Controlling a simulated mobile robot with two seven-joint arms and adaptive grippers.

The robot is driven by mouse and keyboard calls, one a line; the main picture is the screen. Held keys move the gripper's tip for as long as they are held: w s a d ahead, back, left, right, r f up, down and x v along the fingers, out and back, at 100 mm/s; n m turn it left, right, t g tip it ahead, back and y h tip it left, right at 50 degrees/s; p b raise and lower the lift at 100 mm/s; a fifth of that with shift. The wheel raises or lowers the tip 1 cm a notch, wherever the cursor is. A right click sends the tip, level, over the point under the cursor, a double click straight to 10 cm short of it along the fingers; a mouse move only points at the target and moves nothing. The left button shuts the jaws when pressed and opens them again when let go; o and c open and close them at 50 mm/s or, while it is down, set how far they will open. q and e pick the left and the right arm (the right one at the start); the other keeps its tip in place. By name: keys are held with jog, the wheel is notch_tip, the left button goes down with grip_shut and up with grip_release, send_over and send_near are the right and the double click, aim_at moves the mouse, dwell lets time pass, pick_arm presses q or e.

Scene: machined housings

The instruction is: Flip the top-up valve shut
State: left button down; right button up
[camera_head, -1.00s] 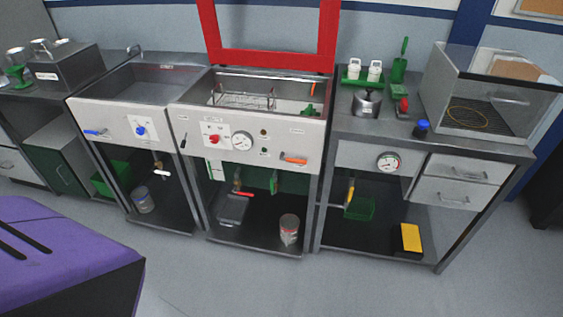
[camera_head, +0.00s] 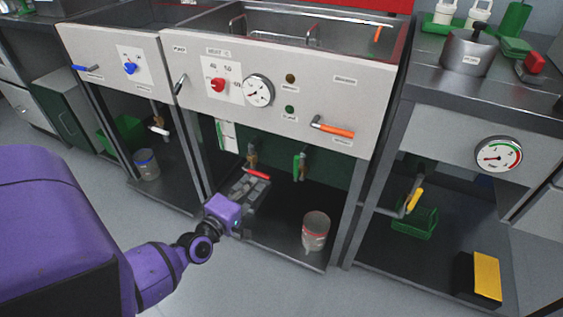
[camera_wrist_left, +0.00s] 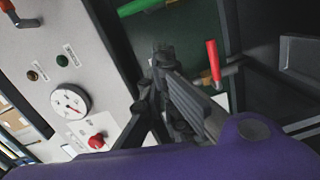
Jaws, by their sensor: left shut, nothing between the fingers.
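Several lever valves are in view, and I cannot tell by label which is the top-up valve. On the middle cabinet's front panel is an orange lever (camera_head: 335,131), lying nearly level. Under that panel are a red lever (camera_head: 257,174), nearly level, and a green lever (camera_head: 299,167), hanging down. The left cabinet has a blue lever (camera_head: 86,69). My left gripper (camera_head: 256,190) is shut and empty, low in front of the middle cabinet, just below the red lever in the picture. In the left wrist view the gripper (camera_wrist_left: 163,62) is beside the red lever (camera_wrist_left: 213,62), apart from it. My right gripper is out of view.
The middle panel has a red knob (camera_head: 217,85) and a gauge (camera_head: 258,91). A can (camera_head: 315,232) stands on the lower shelf. A yellow lever (camera_head: 415,201) and green basket (camera_head: 413,222) are under the right bench. The floor in front is clear.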

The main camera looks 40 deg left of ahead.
aim_at(298, 165)
pick_arm(q)
jog(key=w+d+r+n, duration=0.1)
jog(key=w, duration=0.9)
jog(key=shift+w+d+r+n+y+b, duration=0.25)
jog(key=shift+w+d+n+y+b, duration=0.05)
jog(key=shift+n+b, duration=0.1)
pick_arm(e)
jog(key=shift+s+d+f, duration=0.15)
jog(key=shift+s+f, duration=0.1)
pick_arm(q)
jog(key=shift+r, duration=0.1)
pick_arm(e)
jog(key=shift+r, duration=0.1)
pick_arm(q)
jog(key=shift+d+r+m+p, duration=0.15)
jog(key=shift+d+m+p, duration=0.2)
jog(key=shift+p, duration=0.25)
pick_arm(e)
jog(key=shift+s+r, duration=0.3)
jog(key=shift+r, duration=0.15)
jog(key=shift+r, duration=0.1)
